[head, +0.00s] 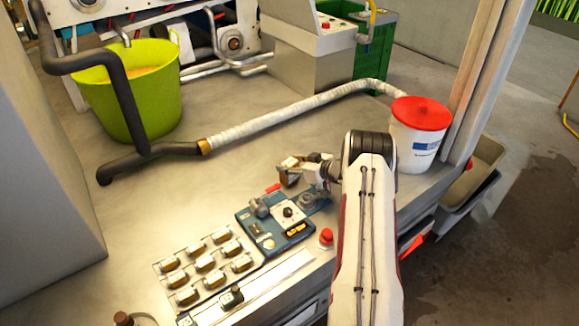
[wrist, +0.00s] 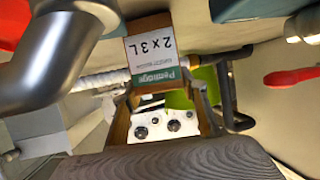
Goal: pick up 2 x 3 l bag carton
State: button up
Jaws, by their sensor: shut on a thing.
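The carton labelled "2 x 3 L" (wrist: 152,50) shows in the wrist view, with brown sides and a white and green label that reads upside down. In the head view my gripper (head: 291,174) is above the bench and shut on a small brown and white carton (head: 290,162). The label appears between parts of my gripper in the wrist view. The fingers hide part of the carton in the head view, and its far side is hidden.
A blue control panel (head: 262,228) and a grid of several small blocks (head: 184,276) lie front left. A red-lidded white bucket (head: 413,150) stands right of my arm. A wrapped hose (head: 290,118) crosses the bench behind. A green tub (head: 150,100) stands back left. Bare bench lies left.

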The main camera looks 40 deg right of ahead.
jog(key=shift+r, duration=4.85)
